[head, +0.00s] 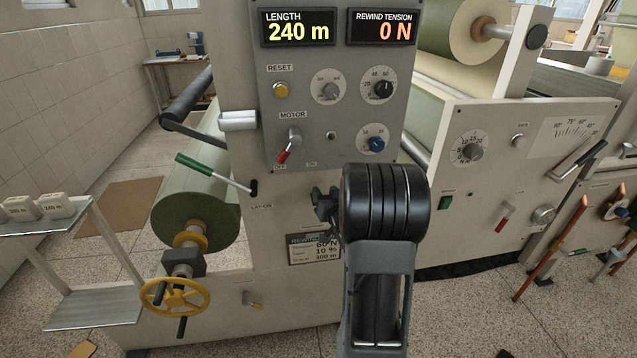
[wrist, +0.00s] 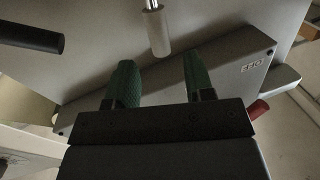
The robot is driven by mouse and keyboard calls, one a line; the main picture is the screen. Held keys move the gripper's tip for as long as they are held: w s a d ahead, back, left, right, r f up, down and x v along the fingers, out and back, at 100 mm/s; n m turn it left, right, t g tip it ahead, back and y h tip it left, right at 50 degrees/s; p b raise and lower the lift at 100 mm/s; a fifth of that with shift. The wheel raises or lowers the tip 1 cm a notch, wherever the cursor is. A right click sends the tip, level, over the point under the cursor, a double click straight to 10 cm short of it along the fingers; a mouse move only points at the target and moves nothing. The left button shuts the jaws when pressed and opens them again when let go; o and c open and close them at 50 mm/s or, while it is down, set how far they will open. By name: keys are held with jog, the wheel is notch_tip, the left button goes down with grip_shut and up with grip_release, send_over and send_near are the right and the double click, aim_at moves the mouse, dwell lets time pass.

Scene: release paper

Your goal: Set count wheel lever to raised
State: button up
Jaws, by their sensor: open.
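My gripper (head: 322,203) is in front of the machine's grey column, left of my dark arm and below the motor switch. In the wrist view its two green fingers (wrist: 158,85) stand apart, with nothing between them. A pale metal cylinder on a thin rod (wrist: 156,28) hangs beyond the fingertips, apart from them. I cannot tell which part is the count wheel lever. A green-handled lever (head: 208,171) slants down to the right near the "LAY-ON" label. My arm hides part of the column.
The control panel (head: 300,165) reads 240 m and 0 N. A yellow handwheel (head: 174,297) and a green roll (head: 190,215) are at left. A second panel (head: 530,150) stands at right. In the wrist view, a dark bar (wrist: 30,38) and red part (wrist: 257,109) flank the fingers.

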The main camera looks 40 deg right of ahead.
aim_at(320, 186)
jog(key=shift+p+x, duration=0.4)
jog(key=shift+x, duration=2.45)
grip_shut()
